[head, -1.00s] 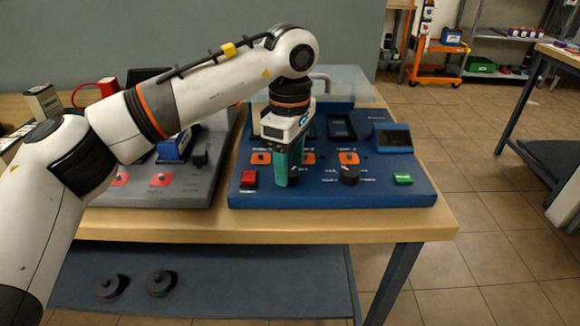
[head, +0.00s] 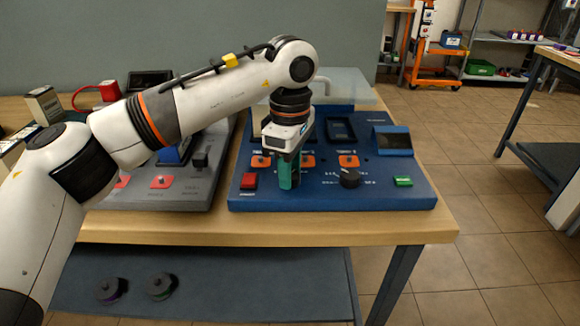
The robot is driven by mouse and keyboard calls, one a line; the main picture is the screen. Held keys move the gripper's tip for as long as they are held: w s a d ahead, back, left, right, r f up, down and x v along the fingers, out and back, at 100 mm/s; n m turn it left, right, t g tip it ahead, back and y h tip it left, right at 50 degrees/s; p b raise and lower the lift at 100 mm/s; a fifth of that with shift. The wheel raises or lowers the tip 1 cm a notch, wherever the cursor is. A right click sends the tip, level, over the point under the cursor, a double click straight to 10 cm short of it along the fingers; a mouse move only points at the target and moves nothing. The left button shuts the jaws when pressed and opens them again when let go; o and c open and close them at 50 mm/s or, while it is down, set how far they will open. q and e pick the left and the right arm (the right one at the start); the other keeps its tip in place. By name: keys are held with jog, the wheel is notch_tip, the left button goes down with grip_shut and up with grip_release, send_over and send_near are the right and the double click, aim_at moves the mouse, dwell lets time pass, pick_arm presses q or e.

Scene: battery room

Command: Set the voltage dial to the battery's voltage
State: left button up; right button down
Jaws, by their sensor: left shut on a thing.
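The blue charger panel (head: 330,203) stands on the wooden bench. My left gripper (head: 288,184) points down over its front, with green fingers shut around the left dial, which they almost wholly hide. A second black dial (head: 349,178) to the right is free, with small markings around it that are too small to read. A dark display (head: 393,140) sits at the panel's back right. Which dial is for voltage cannot be read. My right gripper is not in view.
A red button (head: 249,181) is left of my fingers and a green button (head: 403,181) is at the right. A grey panel (head: 190,195) with a blue battery (head: 176,152) stands to the left. Two round parts (head: 161,285) lie on the lower shelf.

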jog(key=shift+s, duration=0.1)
pick_arm(q)
jog(key=shift+n, duration=1.2)
jog(key=n, duration=0.3)
jog(key=shift+n+p, duration=0.3)
jog(key=n, duration=0.2)
jog(key=shift+n, duration=0.4)
jog(key=n, duration=0.3)
jog(key=shift+n, duration=0.7)
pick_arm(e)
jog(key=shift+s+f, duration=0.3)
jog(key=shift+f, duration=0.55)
pick_arm(q)
jog(key=shift+r+n, duration=0.1)
jog(key=shift+n, duration=0.2)
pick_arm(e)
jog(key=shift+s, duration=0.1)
pick_arm(q)
jog(key=o, duration=1)
jog(key=shift+c, duration=0.2)
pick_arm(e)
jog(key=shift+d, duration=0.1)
